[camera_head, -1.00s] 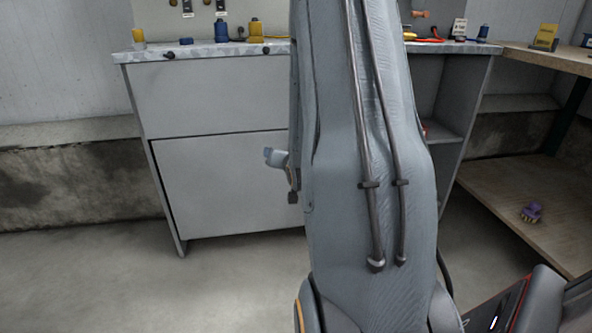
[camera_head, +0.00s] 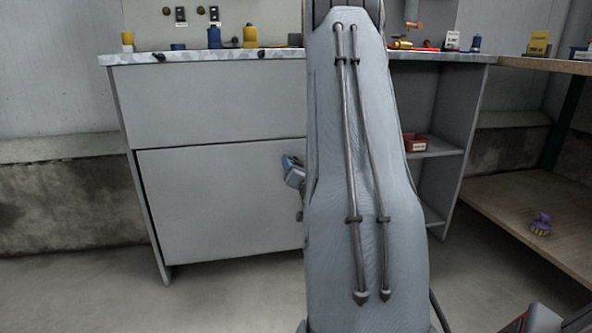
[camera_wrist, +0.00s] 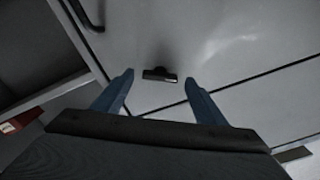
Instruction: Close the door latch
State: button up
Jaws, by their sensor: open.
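The grey cabinet door (camera_head: 215,205) fills the lower front of the cabinet, and its panel also shows in the wrist view (camera_wrist: 230,50). A small black latch piece (camera_wrist: 160,74) sits on the grey panel, straight ahead between my fingertips. My gripper (camera_wrist: 159,79) is open, with its blue fingers spread either side of the latch and nothing between them. I cannot tell whether they touch the panel. In the head view my arm hides the latch and most of my gripper; only a blue finger shows at its left edge.
A second dark handle (camera_wrist: 88,18) is at the upper left in the wrist view. The countertop (camera_head: 200,57) carries bottles and small tools. A red box (camera_head: 415,143) is on the open shelf. A wooden rack (camera_head: 560,215) stands at the right. The floor at left is clear.

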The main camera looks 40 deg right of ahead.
jog(key=shift+x, duration=0.95)
jog(key=shift+c, duration=0.5)
jog(key=c, duration=1)
jog(key=shift+o, duration=0.2)
jog(key=shift+n, duration=0.4)
jog(key=shift+n+p, duration=0.7)
jog(key=shift+n, duration=0.2)
jog(key=shift+n+p, duration=0.9)
jog(key=shift+n, duration=0.8)
